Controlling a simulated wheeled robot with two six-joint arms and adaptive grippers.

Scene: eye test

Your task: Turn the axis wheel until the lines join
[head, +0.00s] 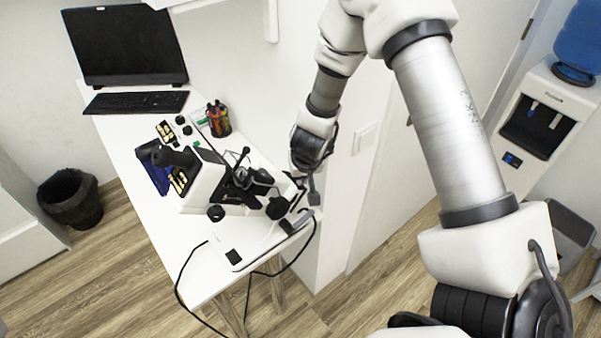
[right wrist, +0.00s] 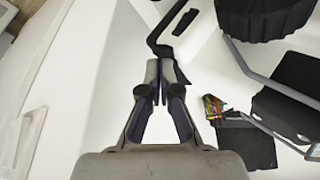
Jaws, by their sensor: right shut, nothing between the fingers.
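A white and black optical instrument (head: 205,185) with several dark knobs stands on the white desk. A round black knob (head: 278,207) sits at its near right end, and another (head: 216,213) sits low at the front. I cannot tell for sure which is the axis wheel. The right wrist view shows a large ribbed black wheel (right wrist: 265,12) at the top right, apart from the fingers. My right gripper (head: 314,192) is beside the instrument's right end, shut and empty. Its closed fingertips (right wrist: 158,80) are close to a bent black lever (right wrist: 160,40); contact is unclear. No joined or broken lines are visible.
The desk (head: 190,280) has bare room at its near end, with a black cable hanging over the edge. A pen cup (head: 218,120), keyboard (head: 137,102) and monitor (head: 125,45) stand farther back. A wall (head: 345,170) is close to the right gripper.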

